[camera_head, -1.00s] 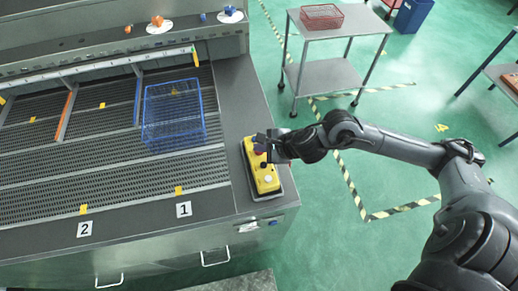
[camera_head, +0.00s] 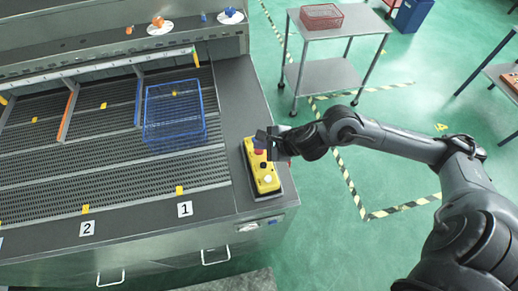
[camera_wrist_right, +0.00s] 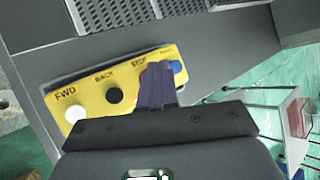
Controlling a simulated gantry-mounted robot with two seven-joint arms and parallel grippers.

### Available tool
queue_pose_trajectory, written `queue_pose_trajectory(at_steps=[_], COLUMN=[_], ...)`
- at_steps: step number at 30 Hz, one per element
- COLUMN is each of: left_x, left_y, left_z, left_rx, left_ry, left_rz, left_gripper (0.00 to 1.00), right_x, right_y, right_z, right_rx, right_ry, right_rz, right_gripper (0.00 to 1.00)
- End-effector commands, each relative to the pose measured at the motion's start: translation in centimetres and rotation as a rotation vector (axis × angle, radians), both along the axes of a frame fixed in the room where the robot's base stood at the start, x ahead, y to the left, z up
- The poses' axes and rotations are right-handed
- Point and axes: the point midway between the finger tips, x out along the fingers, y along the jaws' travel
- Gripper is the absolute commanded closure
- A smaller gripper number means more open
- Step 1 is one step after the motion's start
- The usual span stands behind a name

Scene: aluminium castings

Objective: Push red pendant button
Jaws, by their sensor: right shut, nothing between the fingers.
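The yellow pendant (camera_head: 265,180) lies on the grey machine edge, right of the conveyor. Its red button (camera_head: 259,152) shows near the pendant's far end. In the right wrist view the pendant (camera_wrist_right: 95,92) carries a white FWD button (camera_wrist_right: 76,113), a black BACK button (camera_wrist_right: 114,95) and a blue button (camera_wrist_right: 176,66). My right gripper (camera_head: 264,138) is shut and empty, at the pendant's far end by the red button. In the wrist view its fingers (camera_wrist_right: 157,72) mostly cover the red button under the STOP label. I cannot tell whether they touch it. My left gripper is out of view.
A blue wire basket (camera_head: 174,115) stands on the conveyor left of the pendant. A grey cart (camera_head: 340,30) with a red basket (camera_head: 321,16) stands behind on the green floor. A blue bin (camera_head: 412,14) is at the back right.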

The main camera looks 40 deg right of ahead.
Motion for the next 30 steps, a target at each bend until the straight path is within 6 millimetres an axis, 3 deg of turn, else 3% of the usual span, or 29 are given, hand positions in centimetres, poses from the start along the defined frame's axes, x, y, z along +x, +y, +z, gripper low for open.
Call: queue_pose_trajectory(at_steps=[18,30], left_x=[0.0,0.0], left_y=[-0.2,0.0], left_z=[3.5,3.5], left_rx=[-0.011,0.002], left_ry=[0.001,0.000], left_rz=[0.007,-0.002], left_gripper=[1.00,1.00], right_x=[0.0,0.0], right_y=[0.0,0.0], right_z=[4.8,5.0], right_rx=[-0.001,0.000], right_ry=[-0.001,0.000], right_rz=[0.000,0.000], right_gripper=[1.00,1.00])
